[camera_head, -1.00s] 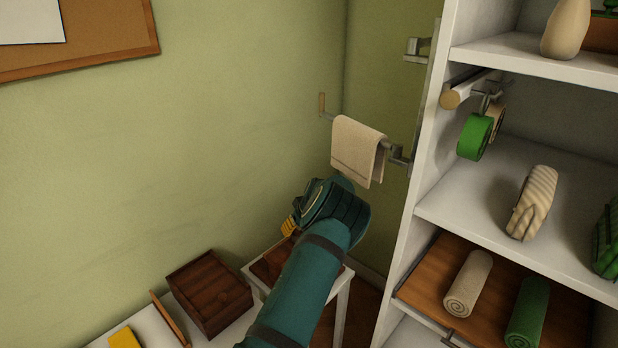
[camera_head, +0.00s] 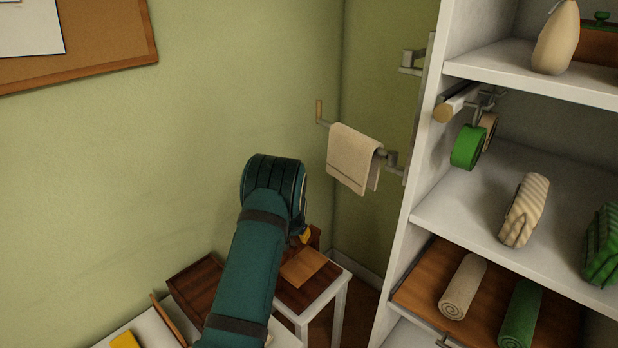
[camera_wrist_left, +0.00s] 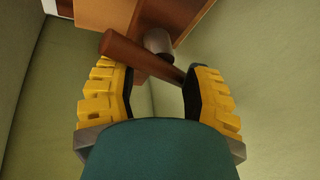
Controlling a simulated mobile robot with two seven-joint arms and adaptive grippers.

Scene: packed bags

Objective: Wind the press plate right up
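A small wooden press stands on a white side table, partly hidden by my left arm. An orange-brown board (camera_head: 303,267), which looks like the press plate, lies above a dark brown base (camera_head: 318,290). My left gripper (camera_head: 304,237) is mostly hidden behind its wrist; a bit of yellow finger shows over the press. In the left wrist view the yellow fingers (camera_wrist_left: 157,74) stand apart. A dark brown bar (camera_wrist_left: 135,55) crosses at the fingertips, beside a grey cylinder (camera_wrist_left: 157,40) and brown wooden parts. I see no grip on the bar. My right gripper is out of view.
A dark brown box (camera_head: 190,285) stands left of my arm, beside a yellow item (camera_head: 124,340). A towel (camera_head: 353,158) hangs on a wall rail behind. A white shelf unit (camera_head: 425,160) with bags and rolls rises at the right.

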